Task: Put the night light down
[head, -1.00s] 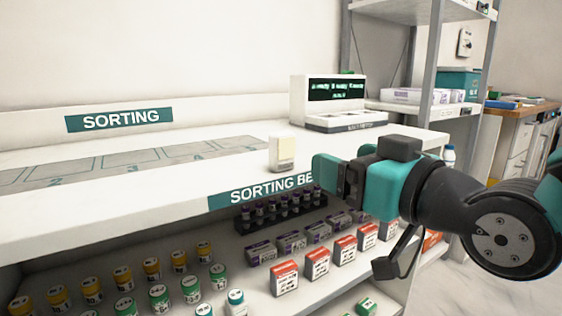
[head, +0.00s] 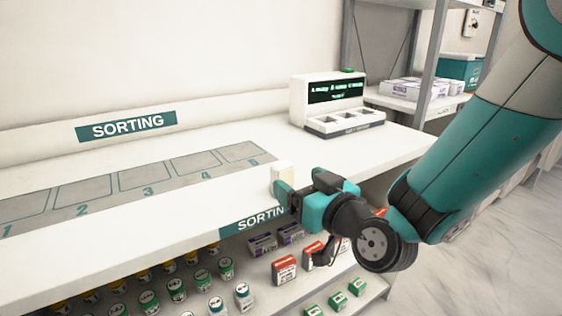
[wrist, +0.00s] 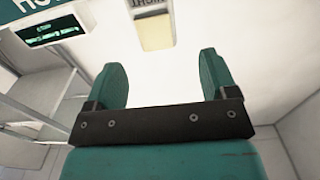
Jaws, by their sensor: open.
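The night light (head: 283,171) is a small cream and white block. It stands upright on the white sorting bench (head: 205,213), near its front edge. In the wrist view the night light (wrist: 155,31) shows beyond my fingertips, with a dark label that is partly cut off by the frame's top edge. My gripper (head: 287,197) is open and empty at the bench's front edge, just in front of the night light. In the wrist view the two teal fingers (wrist: 163,72) stand apart with only bare white between them. In the head view a finger hides the night light's lower part.
Numbered grey squares (head: 150,179) run along the bench to the left. A device with a green-lit display (head: 335,92) stands at the back right. Bottles and boxes (head: 284,269) fill the shelf below. A metal rack (head: 432,75) stands to the right. Bench left of the night light is clear.

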